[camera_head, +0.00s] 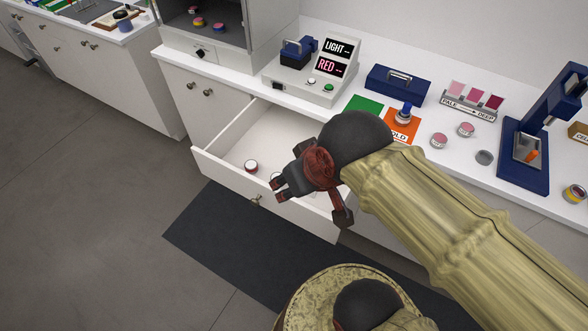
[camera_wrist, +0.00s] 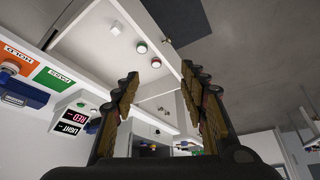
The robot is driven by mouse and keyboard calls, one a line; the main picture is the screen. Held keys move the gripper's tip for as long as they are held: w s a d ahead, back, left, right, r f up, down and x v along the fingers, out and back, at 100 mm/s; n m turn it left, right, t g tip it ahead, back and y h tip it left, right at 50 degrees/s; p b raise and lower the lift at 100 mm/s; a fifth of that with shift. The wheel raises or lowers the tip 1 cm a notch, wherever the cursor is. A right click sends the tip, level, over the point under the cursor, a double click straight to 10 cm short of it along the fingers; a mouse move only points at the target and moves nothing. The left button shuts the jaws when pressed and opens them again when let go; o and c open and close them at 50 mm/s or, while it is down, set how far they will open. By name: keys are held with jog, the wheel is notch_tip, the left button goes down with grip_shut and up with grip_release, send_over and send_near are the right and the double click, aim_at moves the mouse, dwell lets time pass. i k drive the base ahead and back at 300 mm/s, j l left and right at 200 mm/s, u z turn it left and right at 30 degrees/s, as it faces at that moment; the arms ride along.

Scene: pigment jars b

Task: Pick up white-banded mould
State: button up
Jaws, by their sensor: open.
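The wrist view shows two round pieces in the drawer, one (camera_wrist: 141,47) with a greenish rim and one red and white (camera_wrist: 156,63). A blue piece with a white band (camera_head: 403,114) stands on the orange HOLD pad. I cannot tell which one is the white-banded mould. My gripper is open above the drawer, its fingers (camera_wrist: 160,76) apart with nothing between them.
The drawer (camera_head: 225,143) is pulled out over a dark mat (camera_head: 210,235). On the counter are a display unit (camera_head: 318,88), a blue box (camera_head: 398,82), pink-topped jars (camera_head: 439,140), a blue press (camera_head: 527,178) and a yellow-banded jar (camera_head: 574,193). An open-fronted cabinet (camera_head: 250,30) holds coloured pieces.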

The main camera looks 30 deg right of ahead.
aim_at(401, 121)
jog(key=z, duration=1.65)
